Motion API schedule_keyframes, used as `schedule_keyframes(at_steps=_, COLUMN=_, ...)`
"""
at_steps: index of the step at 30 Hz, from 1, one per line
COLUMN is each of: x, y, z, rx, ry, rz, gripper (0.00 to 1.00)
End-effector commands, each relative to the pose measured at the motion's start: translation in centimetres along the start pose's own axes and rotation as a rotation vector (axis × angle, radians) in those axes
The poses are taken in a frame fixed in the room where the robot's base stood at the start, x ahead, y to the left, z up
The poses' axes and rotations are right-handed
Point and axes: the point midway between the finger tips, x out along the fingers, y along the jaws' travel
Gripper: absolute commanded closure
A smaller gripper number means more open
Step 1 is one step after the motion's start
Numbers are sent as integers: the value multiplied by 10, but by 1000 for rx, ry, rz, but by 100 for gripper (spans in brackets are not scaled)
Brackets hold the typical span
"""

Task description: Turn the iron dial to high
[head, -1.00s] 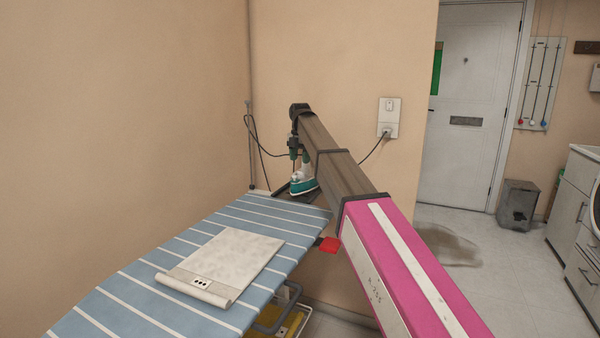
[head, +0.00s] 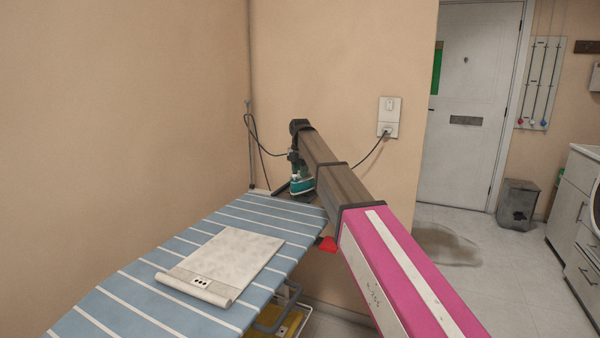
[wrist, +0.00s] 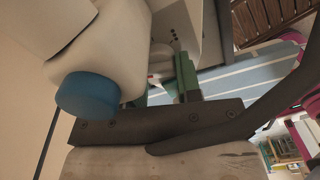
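The teal and white iron (head: 302,188) rests at the far end of the ironing board (head: 130,270), partly covered by my arm in the head view. Its dial cannot be made out there. My gripper (head: 294,162) hangs from the arm's end, down at the iron; whether it touches is hidden. In the wrist view, a green finger of my gripper (wrist: 163,88) stands off-centre with a gap to its left, so it looks open; the other finger is mostly hidden. A white body with a blue round knob (wrist: 88,96) fills the upper left; I cannot tell if this is the dial.
A pale folded cloth (head: 228,262) lies on the board. A red piece (head: 328,244) sticks out at the board's right edge. A black cord runs to the wall outlet (head: 388,117). Walls stand close to the left and behind the iron. The floor at right holds a bin (head: 517,205).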

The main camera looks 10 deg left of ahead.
Motion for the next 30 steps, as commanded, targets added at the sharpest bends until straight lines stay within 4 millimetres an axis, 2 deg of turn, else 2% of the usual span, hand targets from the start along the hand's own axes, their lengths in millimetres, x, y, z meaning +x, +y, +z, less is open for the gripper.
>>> schedule_keyframes(at_steps=12, x=0, y=1, z=0, rx=136, ry=0, rz=0, gripper=91)
schedule_keyframes(at_steps=20, x=0, y=1, z=0, rx=139, ry=0, rz=0, gripper=91)
schedule_keyframes(at_steps=21, x=0, y=1, z=0, rx=139, ry=0, rz=0, gripper=55)
schedule_keyframes(at_steps=22, x=0, y=1, z=0, rx=139, ry=0, rz=0, gripper=45)
schedule_keyframes(at_steps=23, x=0, y=1, z=0, rx=139, ry=0, rz=0, gripper=42)
schedule_keyframes(at_steps=30, x=0, y=1, z=0, rx=139, ry=0, rz=0, gripper=42)
